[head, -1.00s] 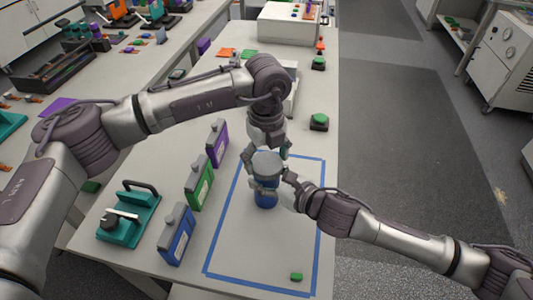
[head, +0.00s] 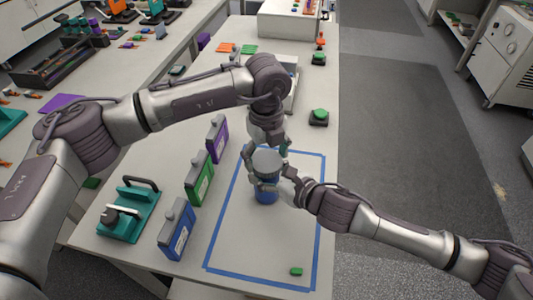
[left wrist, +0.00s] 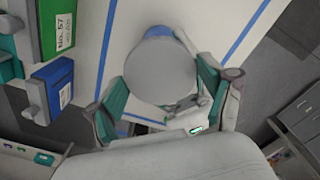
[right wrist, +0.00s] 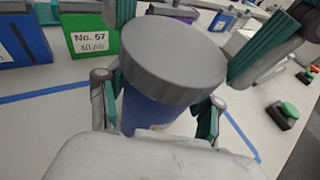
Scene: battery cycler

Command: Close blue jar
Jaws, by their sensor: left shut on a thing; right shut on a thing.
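The blue jar (head: 266,194) stands upright inside the blue tape outline on the bench, with a grey lid (head: 267,162) on its top. In the right wrist view the lid (right wrist: 175,55) covers the jar's mouth and the blue body (right wrist: 150,112) shows below it. My right gripper (right wrist: 165,118) is shut on the jar's body from the right. My left gripper (left wrist: 160,88) comes from above and is shut on the lid, its fingers on either side of the rim. Whether the lid is fully seated cannot be told.
Purple (head: 217,139), green (head: 200,178) and blue (head: 177,230) box modules stand left of the tape outline (head: 238,205). A teal device (head: 129,212) sits at the left edge. A small green piece (head: 296,271) lies near the front.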

